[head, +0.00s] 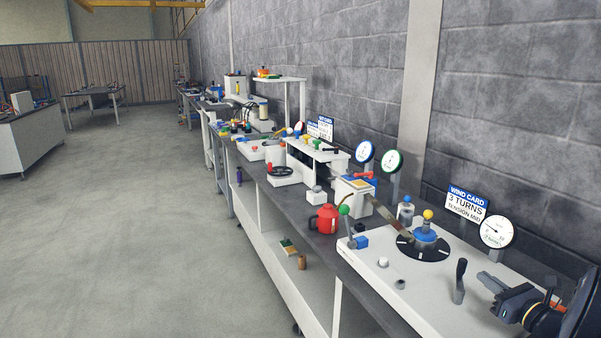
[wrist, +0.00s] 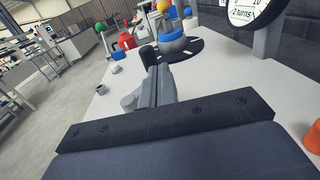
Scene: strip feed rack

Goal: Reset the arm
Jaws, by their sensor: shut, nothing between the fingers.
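My gripper (head: 484,279) is at the right edge of the head view, above the near end of a white base plate. Its fingers are together with nothing between them. In the wrist view the gripper (wrist: 152,70) points along the plate toward a black dial with a blue hub. A dark upright crank handle (head: 460,280) stands on the plate just left of the fingertips in the head view. I cannot tell whether they touch. My arm reaches in from the lower right corner.
The white plate (head: 375,285) carries a black dial (head: 407,250) with a blue, yellow-topped hub (head: 427,228) and a green-knobbed lever (head: 344,210). A wind card (head: 465,205) and a gauge (head: 496,232) stand behind. A red kettle (head: 324,220) sits beyond. The floor (head: 130,230) at left is clear.

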